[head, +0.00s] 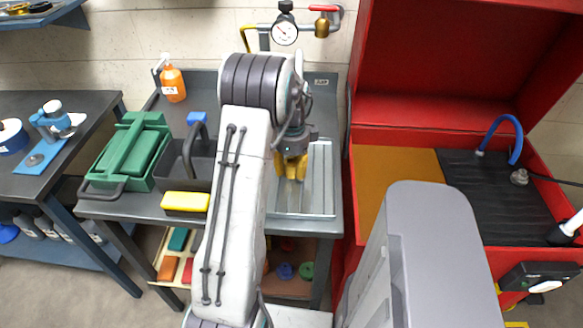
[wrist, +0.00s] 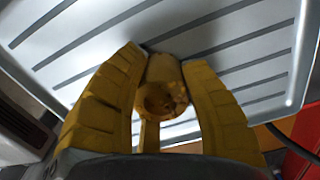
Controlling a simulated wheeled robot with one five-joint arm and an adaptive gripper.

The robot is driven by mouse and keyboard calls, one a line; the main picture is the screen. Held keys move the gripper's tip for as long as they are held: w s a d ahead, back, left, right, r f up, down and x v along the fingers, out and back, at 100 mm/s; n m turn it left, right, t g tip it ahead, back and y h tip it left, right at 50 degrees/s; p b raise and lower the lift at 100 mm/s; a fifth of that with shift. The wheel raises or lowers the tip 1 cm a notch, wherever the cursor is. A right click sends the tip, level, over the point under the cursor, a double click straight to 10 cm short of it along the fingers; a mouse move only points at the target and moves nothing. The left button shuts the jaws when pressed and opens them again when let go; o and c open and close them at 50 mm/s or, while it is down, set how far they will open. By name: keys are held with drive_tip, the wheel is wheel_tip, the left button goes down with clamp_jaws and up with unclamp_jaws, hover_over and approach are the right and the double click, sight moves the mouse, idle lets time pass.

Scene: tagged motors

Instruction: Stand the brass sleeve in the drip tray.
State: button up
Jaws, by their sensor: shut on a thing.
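My gripper (head: 291,178) hangs over the left part of the metal drip tray (head: 321,180), with its yellow fingers pointing down. In the wrist view my gripper (wrist: 163,62) is shut on the brass sleeve (wrist: 162,88), one finger on each side. The sleeve shows nearly end-on, its round dark opening facing the camera, and the ribbed tray (wrist: 232,48) lies behind it. In the head view the sleeve cannot be told apart from the fingers. Whether its lower end touches the tray floor I cannot tell.
A dark caddy (head: 172,165) with a yellow block (head: 185,201) before it and a green toolbox (head: 128,152) stand left of my arm. An orange bottle (head: 172,84) is behind. A red parts washer (head: 347,200) rises close to the tray's right. The tray's right side is clear.

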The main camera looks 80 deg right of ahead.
sight(291, 161)
drive_tip(key=shift+f, duration=0.15)
drive_tip(key=o, duration=1.2)
drive_tip(key=shift+c, duration=0.2)
wheel_tip(291, 161, up, 12)
drive_tip(key=shift+r, duration=0.15)
